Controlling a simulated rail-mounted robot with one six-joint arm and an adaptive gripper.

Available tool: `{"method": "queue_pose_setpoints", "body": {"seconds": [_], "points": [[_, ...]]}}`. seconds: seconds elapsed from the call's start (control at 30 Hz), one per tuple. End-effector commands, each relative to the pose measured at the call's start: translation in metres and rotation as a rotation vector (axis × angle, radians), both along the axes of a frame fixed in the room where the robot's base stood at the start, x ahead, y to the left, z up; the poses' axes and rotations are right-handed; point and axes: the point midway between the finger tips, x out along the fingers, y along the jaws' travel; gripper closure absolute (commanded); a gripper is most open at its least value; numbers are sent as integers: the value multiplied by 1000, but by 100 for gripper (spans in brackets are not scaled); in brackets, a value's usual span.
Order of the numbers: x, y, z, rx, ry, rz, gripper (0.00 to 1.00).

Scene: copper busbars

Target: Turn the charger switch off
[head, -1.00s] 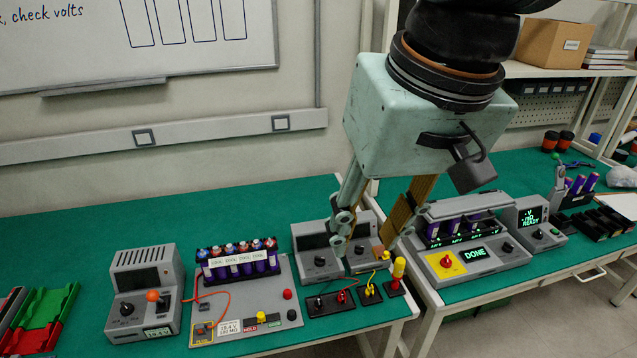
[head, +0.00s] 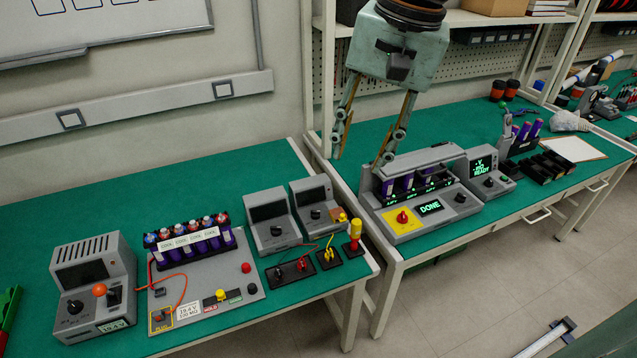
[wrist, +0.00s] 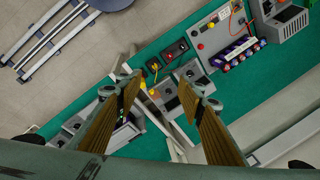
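The charger (head: 412,232) is a grey unit at the left end of the right-hand green bench. Its slots hold several purple cells, and a green display (head: 430,207) reads DONE. A red rotary switch (head: 402,217) sits on a yellow plate at its front left, and a dark knob (head: 460,198) is right of the display. My gripper (head: 360,158) is open and empty, its fingers pointing down, above and left of the switch in the head view. In the wrist view my gripper (wrist: 158,84) shows two spread fingers; the left one partly hides the charger.
A tester reading READY (head: 482,164) stands right of the charger. The left bench holds two grey meters (head: 270,218), several small switches and plugs, and a wired cell board (head: 210,285). A gap separates the benches. A shelf upright (head: 322,80) stands behind.

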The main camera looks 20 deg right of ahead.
Motion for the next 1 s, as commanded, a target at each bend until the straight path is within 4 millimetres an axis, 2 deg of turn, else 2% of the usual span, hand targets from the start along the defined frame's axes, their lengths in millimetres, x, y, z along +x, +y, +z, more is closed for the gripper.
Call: {"method": "queue_pose_setpoints", "body": {"seconds": [0.4,1.0], "points": [[48,-50,-37,88,58,-235,65],[100,-135,-104,210,134,-575,65]]}}
